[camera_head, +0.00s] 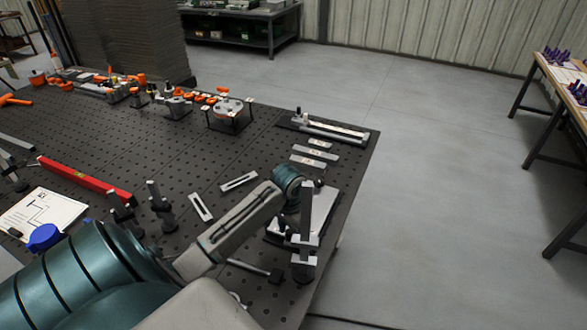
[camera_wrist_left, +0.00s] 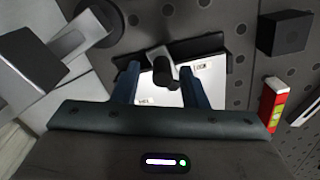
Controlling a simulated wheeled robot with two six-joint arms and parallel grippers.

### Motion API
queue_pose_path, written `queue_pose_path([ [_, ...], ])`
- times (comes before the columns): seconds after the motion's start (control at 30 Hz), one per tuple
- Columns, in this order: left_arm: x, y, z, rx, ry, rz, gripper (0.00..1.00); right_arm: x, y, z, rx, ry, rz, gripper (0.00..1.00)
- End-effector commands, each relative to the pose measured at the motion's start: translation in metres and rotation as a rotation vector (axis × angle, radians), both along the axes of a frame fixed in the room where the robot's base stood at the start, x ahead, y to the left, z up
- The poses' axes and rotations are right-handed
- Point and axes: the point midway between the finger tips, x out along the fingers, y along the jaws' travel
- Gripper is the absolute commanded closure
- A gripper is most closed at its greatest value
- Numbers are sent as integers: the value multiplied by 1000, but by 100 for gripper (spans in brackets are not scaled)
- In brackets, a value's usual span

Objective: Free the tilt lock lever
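My left gripper (camera_head: 291,196) is over the front right edge of the dark perforated table, at a fixture with a grey post (camera_head: 306,212) and blocks. In the left wrist view, my left gripper (camera_wrist_left: 159,69) has its two blue fingers apart. A dark round-ended knob on a pale stem (camera_wrist_left: 163,70) shows between the fingertips, with a gap to each finger. It looks like the tilt lock lever, but I cannot be sure. A pale plate (camera_wrist_left: 203,73) with small labels lies behind it. In the head view the arm hides this knob. My right gripper is not in view.
A red level (camera_head: 85,180), a drawing sheet (camera_head: 42,217) and slotted bars (camera_head: 238,181) lie on the table (camera_head: 262,155). Orange-handled clamps (camera_head: 228,108) stand at the back. A grey post (camera_wrist_left: 55,50) is close on the left in the wrist view. Open floor lies right of the table.

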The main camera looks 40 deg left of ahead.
Motion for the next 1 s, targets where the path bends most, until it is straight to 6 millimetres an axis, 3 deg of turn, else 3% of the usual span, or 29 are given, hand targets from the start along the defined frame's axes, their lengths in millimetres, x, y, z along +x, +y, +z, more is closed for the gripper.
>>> queue_pose_path([
  [0.07,0,0,0,0,0,0,65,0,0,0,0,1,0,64],
  [0.2,0,0,0,0,0,0,88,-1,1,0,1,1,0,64],
  [0.57,1,-1,0,0,-1,0,88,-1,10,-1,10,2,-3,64],
  [1.0,6,-7,0,-1,-1,0,88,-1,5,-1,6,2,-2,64],
])
